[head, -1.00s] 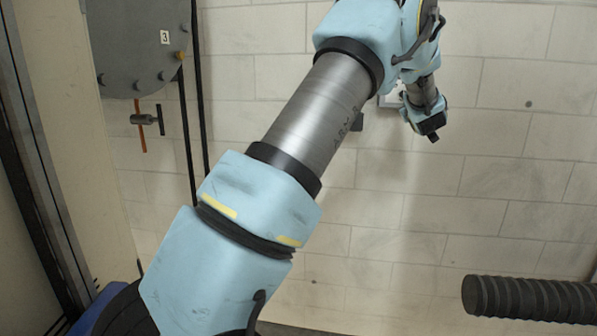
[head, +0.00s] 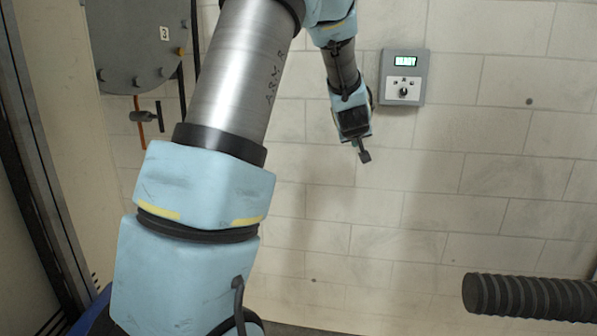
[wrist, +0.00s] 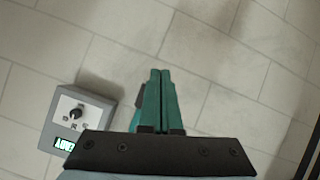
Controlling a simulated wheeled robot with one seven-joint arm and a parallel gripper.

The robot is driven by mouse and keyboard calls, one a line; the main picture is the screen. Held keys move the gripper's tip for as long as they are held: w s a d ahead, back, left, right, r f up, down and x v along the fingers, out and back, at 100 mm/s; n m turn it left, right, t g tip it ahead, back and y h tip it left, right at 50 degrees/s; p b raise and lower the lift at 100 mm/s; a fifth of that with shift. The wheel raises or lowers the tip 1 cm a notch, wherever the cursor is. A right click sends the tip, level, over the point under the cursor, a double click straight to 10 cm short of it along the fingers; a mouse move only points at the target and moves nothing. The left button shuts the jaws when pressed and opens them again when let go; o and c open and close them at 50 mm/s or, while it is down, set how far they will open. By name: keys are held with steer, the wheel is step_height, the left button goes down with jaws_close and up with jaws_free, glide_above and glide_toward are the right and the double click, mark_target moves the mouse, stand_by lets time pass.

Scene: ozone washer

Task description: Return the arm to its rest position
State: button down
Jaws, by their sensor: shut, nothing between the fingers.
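My gripper (head: 363,155) hangs at the end of my arm in the head view, in front of the tiled wall and below and left of the grey control box. In the wrist view my gripper (wrist: 160,77) shows two teal fingers pressed together, with nothing between them. My blue and silver arm fills the left and middle of the head view, bent over at the top of the picture.
The grey control box (head: 403,77) with a lit display and a black knob is on the wall; it also shows in the wrist view (wrist: 76,117). A ribbed dark hose (head: 530,298) juts in at lower right. A round grey plate (head: 138,45) and a small valve (head: 146,116) are at upper left.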

steer(key=s+a+f+g+y, duration=0.1)
steer(key=s+a+f+g, duration=0.2)
steer(key=s+a, duration=0.4)
steer(key=s+a+f+m+g+y, duration=0.1)
steer(key=s+a+f+g, duration=0.2)
steer(key=s, duration=1)
steer(key=s+a+f+g+y, duration=0.1)
steer(key=s+a+f+g, duration=0.2)
steer(key=s+a+f, duration=0.4)
steer(key=s+a, duration=0.4)
steer(key=a, duration=0.2)
steer(key=shift+m+g, duration=0.4)
steer(key=c, duration=1.6)
jaws_free()
steer(key=shift+w+a, duration=0.1)
